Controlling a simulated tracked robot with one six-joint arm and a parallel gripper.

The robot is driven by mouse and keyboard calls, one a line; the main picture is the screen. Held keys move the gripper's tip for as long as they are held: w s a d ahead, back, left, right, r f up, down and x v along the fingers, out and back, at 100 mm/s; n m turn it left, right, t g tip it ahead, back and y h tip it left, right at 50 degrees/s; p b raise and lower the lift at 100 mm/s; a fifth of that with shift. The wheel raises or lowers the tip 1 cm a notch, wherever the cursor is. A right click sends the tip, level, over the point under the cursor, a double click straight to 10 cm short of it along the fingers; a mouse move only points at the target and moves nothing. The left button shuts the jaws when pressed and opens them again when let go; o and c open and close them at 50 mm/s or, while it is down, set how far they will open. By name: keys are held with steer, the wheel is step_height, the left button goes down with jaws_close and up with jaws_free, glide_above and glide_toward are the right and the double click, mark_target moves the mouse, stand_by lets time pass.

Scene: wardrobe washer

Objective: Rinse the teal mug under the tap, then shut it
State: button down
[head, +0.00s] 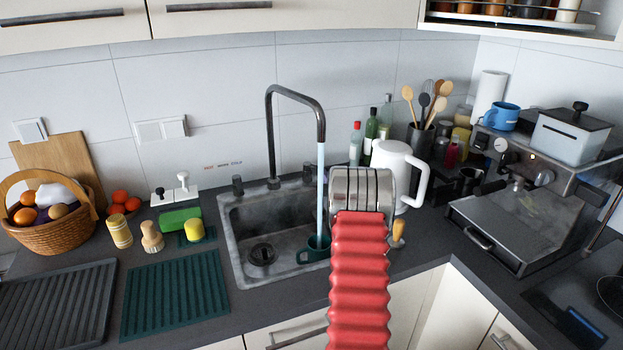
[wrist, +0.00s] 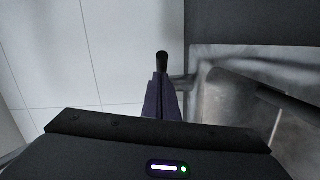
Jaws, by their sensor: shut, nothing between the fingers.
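The teal mug (head: 315,247) stands in the sink (head: 235,250) at its right end, under the tap (head: 296,92). A pale stream of water (head: 320,185) runs from the spout down to the mug. My gripper (wrist: 164,88) is shut and empty in the wrist view; in the head view my silver wrist and red arm hide it. A short dark knob (wrist: 162,62) shows just beyond the fingertips; I cannot tell whether they touch. In the head view, a dark upright handle (head: 307,172) stands right of the tap's base and another dark post (head: 237,185) stands left.
A white kettle (head: 393,165), bottles (head: 371,128) and a utensil pot (head: 420,140) crowd the counter right of the sink. A coffee machine (head: 515,215) stands far right.

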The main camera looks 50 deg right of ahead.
stand_by(0.4)
steer(key=s+a+r, duration=0.1)
steer(key=s+a, duration=0.2)
steer(key=s, duration=0.8)
steer(key=shift+a, duration=0.2)
stand_by(0.5)
